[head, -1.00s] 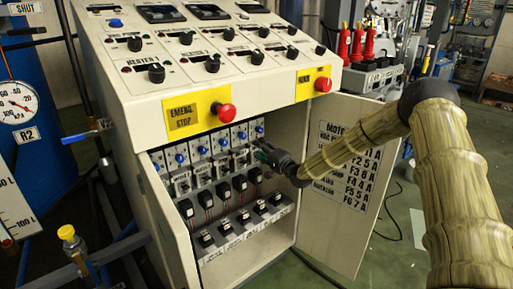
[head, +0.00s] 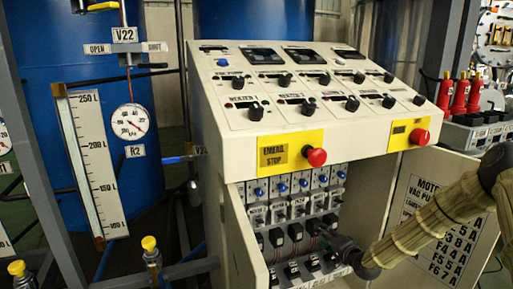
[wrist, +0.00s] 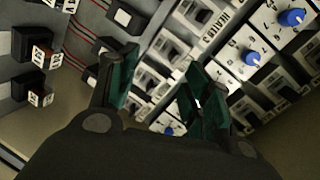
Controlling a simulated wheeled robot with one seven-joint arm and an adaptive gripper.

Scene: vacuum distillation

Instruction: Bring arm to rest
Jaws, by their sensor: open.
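My gripper (head: 335,243) reaches into the open front of the control cabinet from the right in the head view, small and dark there. In the wrist view my gripper (wrist: 160,82) has its two green-padded fingers apart, with nothing between them. Behind the fingers are rows of breakers (wrist: 150,75) and blue knobs (wrist: 291,17). The breakers also show in the head view (head: 280,212). I cannot tell whether a finger touches any of them. My arm's ribbed, tan-sleeved links come in from the right edge.
The cabinet's sloped panel (head: 290,125) with a red emergency stop button (head: 315,157) overhangs the opening. The open door (head: 435,225) with a printed list stands behind my arm. A gauge (head: 130,121), a level scale (head: 92,165) and yellow-capped valves (head: 149,243) are at left.

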